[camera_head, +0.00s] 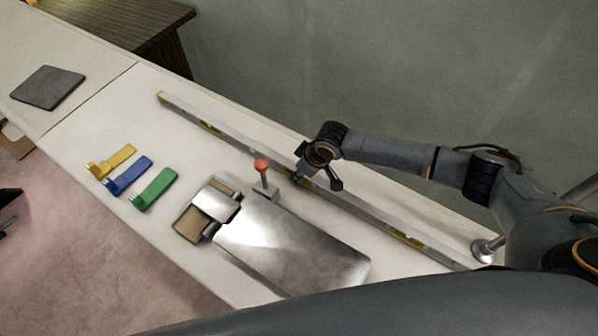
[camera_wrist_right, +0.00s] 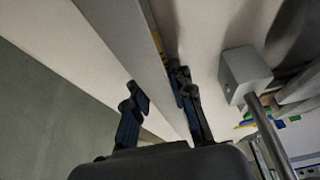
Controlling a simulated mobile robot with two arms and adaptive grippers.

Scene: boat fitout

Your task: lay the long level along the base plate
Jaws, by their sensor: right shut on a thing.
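The long level (camera_head: 370,212) is a slim silver bar with yellow marks, lying lengthwise near the bench's wall side. It also shows as a grey bar in the right wrist view (camera_wrist_right: 125,45). My right gripper (camera_head: 309,180) is at the level's middle, with its fingers (camera_wrist_right: 160,92) on either side of the bar, shut on it. The base plate (camera_head: 290,245) seems to be the shiny metal plate on the bench's front side, apart from the level. I cannot tell whether the level touches the bench. My left gripper is not in view.
A grey block with an orange-knobbed post (camera_head: 262,166) stands between plate and level, close to my gripper. Yellow (camera_head: 112,162), blue (camera_head: 128,176) and green (camera_head: 154,189) pieces lie left of the plate. A dark square pad (camera_head: 48,87) lies far left.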

